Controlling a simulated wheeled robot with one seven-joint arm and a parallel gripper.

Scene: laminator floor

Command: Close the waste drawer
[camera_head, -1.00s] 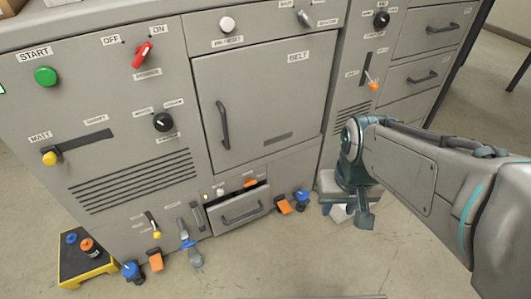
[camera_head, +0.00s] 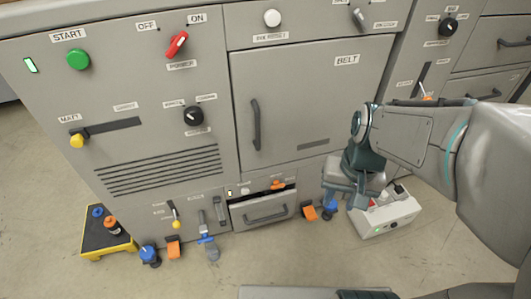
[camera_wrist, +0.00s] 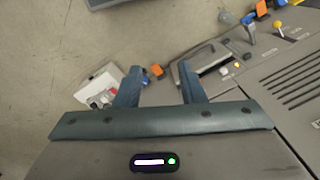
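The waste drawer (camera_head: 264,212) is the small grey drawer low on the machine, under the belt door. It stands partly open, with a dark gap along its top and a bar handle on its front. In the wrist view the open drawer (camera_wrist: 200,62) shows ahead of the fingers, nearer the right one. My gripper (camera_head: 354,192) is to the right of the drawer, in front of the lower machine, apart from it. In the wrist view my gripper (camera_wrist: 158,82) has its two fingers spread, with nothing between them but floor and small items beyond.
A white box with switches (camera_head: 385,214) stands on the floor below my gripper. Orange and blue pedals (camera_head: 310,213) flank the drawer on the right, and more (camera_head: 173,246) lie left. A yellow-edged platform (camera_head: 104,236) is far left. Floor before the drawer is clear.

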